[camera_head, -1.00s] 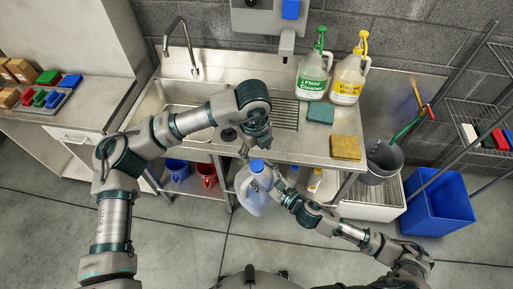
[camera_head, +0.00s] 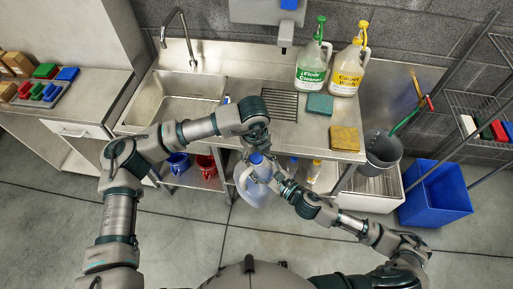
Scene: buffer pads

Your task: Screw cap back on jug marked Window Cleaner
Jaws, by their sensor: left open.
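A translucent, blue-tinted jug (camera_head: 252,190) hangs in front of the counter, off the floor; no label shows on it. My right gripper (camera_head: 274,174) is at its upper right side and appears shut on it, though the fingers are hard to make out. A blue cap (camera_head: 256,158) shows at the jug's top; I cannot tell how firmly it sits. My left gripper (camera_head: 256,143) is open, just above the cap and pointing down; its wrist hides part of the view there. I cannot tell whether its fingers touch the cap.
The sink counter (camera_head: 225,140) lies just behind the jug. On it stand Floor Cleaner (camera_head: 312,70) and Carpet Wash (camera_head: 348,70) jugs, a green sponge (camera_head: 320,104) and a yellow sponge (camera_head: 345,139). A grey bucket (camera_head: 383,153) and blue bin (camera_head: 436,195) are right. The front floor is clear.

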